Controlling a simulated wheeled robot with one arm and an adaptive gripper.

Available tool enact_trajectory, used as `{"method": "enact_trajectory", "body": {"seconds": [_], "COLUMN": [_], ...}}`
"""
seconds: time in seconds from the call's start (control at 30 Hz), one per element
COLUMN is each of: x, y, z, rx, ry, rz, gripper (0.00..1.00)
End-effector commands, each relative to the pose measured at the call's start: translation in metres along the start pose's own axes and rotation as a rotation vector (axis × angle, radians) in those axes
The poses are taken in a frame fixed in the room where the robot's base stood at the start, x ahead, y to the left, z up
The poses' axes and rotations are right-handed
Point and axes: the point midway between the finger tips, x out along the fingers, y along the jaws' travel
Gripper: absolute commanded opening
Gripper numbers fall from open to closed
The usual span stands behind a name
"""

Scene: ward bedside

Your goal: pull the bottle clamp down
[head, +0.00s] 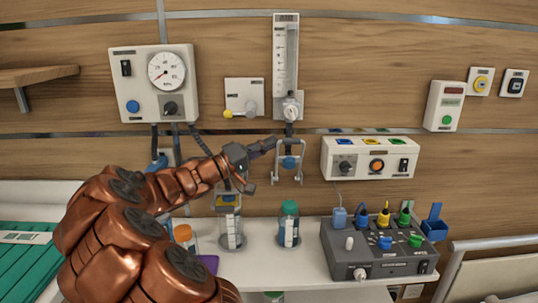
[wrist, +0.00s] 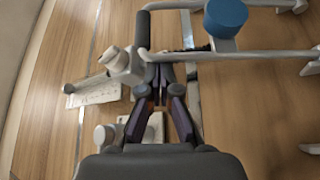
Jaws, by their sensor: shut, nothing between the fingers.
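The bottle clamp (head: 300,165) is a pale metal frame with a blue knob, hanging under the flowmeter on the wall. In the wrist view its bars (wrist: 250,55) and blue knob (wrist: 226,16) fill the upper right. My gripper (head: 270,144) reaches from the left to the clamp's upper left side. In the wrist view the dark fingers of my gripper (wrist: 160,75) are together, with nothing between them. Their tips are right by a clamp bar; I cannot tell whether they touch it. A clear bottle with a teal cap (head: 289,223) stands on the shelf below the clamp.
The flowmeter (head: 286,60) rises above the clamp. A gauge unit (head: 154,82) is at left, a white control box (head: 370,158) at right. Another bottle (head: 230,232) is left of the capped one. A grey console (head: 375,255) stands on the white shelf (head: 300,272).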

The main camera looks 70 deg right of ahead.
Motion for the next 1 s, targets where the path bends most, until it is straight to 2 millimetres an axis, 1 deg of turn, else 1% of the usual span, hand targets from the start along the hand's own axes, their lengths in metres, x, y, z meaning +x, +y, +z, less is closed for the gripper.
{"method": "enact_trajectory", "body": {"seconds": [0.03,0.4,0.63,1.0], "x": [-0.004,-0.012,-0.014,-0.015], "y": [-0.005,-0.004,-0.003,-0.001], "z": [0.006,0.02,0.025,0.026], "rx": [0.018,0.112,0.143,0.156], "ry": [0.0,0.001,0.0,0.0], "rz": [0.011,0.065,0.083,0.09], "gripper": [0.0,0.0,0.0,0.0]}}
